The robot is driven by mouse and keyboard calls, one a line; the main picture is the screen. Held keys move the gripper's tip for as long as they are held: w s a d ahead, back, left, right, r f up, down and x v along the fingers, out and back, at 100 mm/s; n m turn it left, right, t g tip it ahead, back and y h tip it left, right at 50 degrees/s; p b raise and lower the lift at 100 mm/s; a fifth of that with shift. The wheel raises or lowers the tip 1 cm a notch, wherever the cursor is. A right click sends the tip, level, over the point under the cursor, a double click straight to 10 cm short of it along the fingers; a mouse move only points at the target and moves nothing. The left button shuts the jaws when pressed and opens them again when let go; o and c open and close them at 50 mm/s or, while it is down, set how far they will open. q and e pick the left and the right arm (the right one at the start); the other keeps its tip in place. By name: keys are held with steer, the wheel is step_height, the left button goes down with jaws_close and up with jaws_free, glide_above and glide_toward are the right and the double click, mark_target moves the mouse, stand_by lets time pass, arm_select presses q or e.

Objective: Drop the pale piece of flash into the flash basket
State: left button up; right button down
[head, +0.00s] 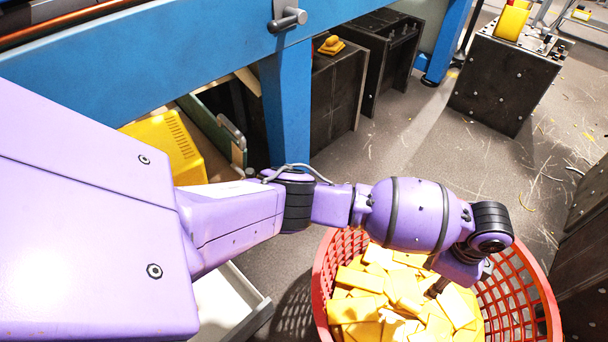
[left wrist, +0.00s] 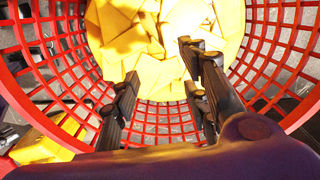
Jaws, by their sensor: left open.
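The red lattice flash basket (head: 322,270) stands on the floor at the lower right of the head view, holding a heap of yellow flash pieces (head: 362,280). My left arm reaches over it, and my left gripper (head: 437,287) points down inside, mostly hidden by the wrist. In the left wrist view, the fingers of my left gripper (left wrist: 160,78) are apart with nothing between them. The heap (left wrist: 160,65) lies beyond them, ringed by the basket wall (left wrist: 42,62). Some pieces look paler in the light; I cannot tell which is the pale piece. My right gripper is out of view.
A blue machine frame (head: 287,115) crosses the upper left. Dark metal blocks (head: 335,95) stand behind its post, and another block (head: 505,80) at the upper right. A yellow crate-like box (head: 165,145) is at the left. Open, scratched floor (head: 440,135) lies behind the basket.

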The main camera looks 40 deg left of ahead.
arm_select(q)
step_height(320, 180, up, 10)
steer(key=shift+r, duration=0.2)
stand_by(0.4)
